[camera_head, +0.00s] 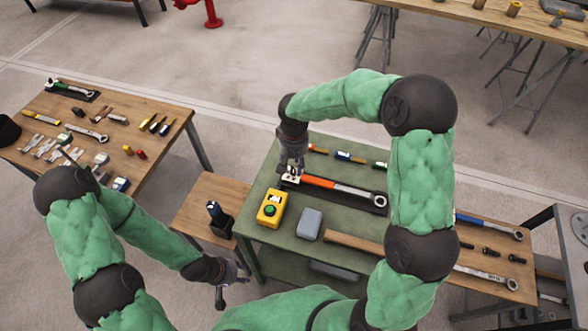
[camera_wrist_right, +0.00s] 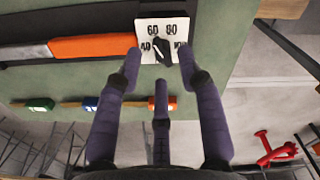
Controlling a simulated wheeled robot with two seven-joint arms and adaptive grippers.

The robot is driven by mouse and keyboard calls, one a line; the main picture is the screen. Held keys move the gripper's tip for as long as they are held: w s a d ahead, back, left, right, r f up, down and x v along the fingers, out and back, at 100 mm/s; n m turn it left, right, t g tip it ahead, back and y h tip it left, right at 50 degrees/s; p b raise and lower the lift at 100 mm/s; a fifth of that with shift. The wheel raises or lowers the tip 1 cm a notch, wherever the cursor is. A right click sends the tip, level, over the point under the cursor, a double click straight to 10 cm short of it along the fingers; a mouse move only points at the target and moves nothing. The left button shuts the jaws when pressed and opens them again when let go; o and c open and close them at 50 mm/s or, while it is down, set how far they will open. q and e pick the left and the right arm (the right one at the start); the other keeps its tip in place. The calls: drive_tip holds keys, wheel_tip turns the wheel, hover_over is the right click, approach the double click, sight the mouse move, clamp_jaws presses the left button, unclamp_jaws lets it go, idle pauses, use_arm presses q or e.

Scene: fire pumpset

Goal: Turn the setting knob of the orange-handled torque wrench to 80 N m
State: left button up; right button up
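The orange-handled torque wrench (camera_head: 330,186) lies in a black tray on the green table, its orange grip (camera_wrist_right: 92,47) also showing in the right wrist view. At the grip's end is a white scale plate (camera_wrist_right: 148,27) with the marks 40, 60 and 80 legible. A black setting knob (camera_wrist_right: 163,50) with a pointer sits slanted on it; its exact reading is unclear. My right gripper (camera_wrist_right: 159,58) is open, two fingertips on either side of the knob and a third below. Contact is not clear. My left gripper (camera_head: 231,282) is open and empty, low at the green table's left front.
A yellow device (camera_head: 271,208) and a grey box (camera_head: 309,224) stand near the wrench. A wooden-handled hammer (camera_head: 352,242) lies in front. Small coloured-handled tools (camera_head: 350,157) lie behind. A side table (camera_head: 189,218) holds a black device (camera_head: 219,219).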

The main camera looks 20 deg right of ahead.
sight(293, 171)
drive_tip(key=shift+f, duration=1.25)
clamp_jaws()
drive_tip(key=shift+m+b, duration=0.3)
drive_tip(key=m+b, duration=0.1)
drive_tip(key=m, duration=0.4)
drive_tip(key=m+b, duration=0.1)
drive_tip(key=m, duration=0.5)
drive_tip(key=shift+s+a, duration=0.1)
drive_tip(key=shift+s, duration=0.05)
